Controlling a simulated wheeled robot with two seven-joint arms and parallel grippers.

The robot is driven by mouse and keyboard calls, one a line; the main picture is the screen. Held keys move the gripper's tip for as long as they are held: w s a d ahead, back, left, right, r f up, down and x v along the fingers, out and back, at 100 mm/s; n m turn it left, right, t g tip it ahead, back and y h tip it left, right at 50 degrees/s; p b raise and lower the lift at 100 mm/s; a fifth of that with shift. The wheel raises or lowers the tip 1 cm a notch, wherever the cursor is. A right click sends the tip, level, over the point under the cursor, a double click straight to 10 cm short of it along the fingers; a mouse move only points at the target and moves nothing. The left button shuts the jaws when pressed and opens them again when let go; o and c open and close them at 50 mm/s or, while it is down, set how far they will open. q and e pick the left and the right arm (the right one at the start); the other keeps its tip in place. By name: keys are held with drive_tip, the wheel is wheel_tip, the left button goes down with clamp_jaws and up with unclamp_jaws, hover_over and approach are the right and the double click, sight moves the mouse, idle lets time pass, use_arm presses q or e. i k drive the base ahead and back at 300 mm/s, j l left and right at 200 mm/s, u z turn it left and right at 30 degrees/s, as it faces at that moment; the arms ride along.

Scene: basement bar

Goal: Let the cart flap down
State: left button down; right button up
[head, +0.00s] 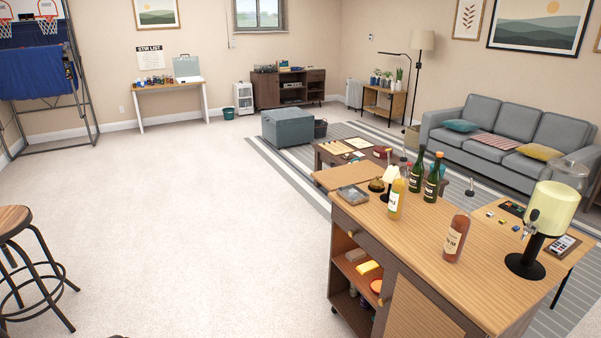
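The wooden cart (423,277) stands at the lower right on small casters, with open shelves and a slatted front panel. A plain wooden panel (338,178) sticks out level at the far end of its top and looks like the raised flap. Its hinge and any support under it are hidden. A grey flat box (352,195) and a brass bell (377,185) sit on the top close to this panel. The panel looks bare. Neither of my grippers is in view.
Bottles (456,237), a small lamp (391,174) and a drink dispenser (545,220) crowd the cart's top. A coffee table (325,157) stands behind the panel. A stool (15,222) is at the left edge. The carpet (200,230) left of the cart is clear.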

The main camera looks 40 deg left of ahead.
sight(358, 173)
drive_tip(key=u, duration=1.05)
drive_tip(key=z, duration=0.4)
drive_tip(key=i+j+z, duration=0.6)
drive_tip(key=j+z, duration=0.15)
drive_tip(key=j, duration=0.15)
drive_tip(key=i+j+z, duration=0.25)
drive_tip(key=j, duration=0.15)
drive_tip(key=k+l, duration=0.05)
drive_tip(key=k, duration=0.05)
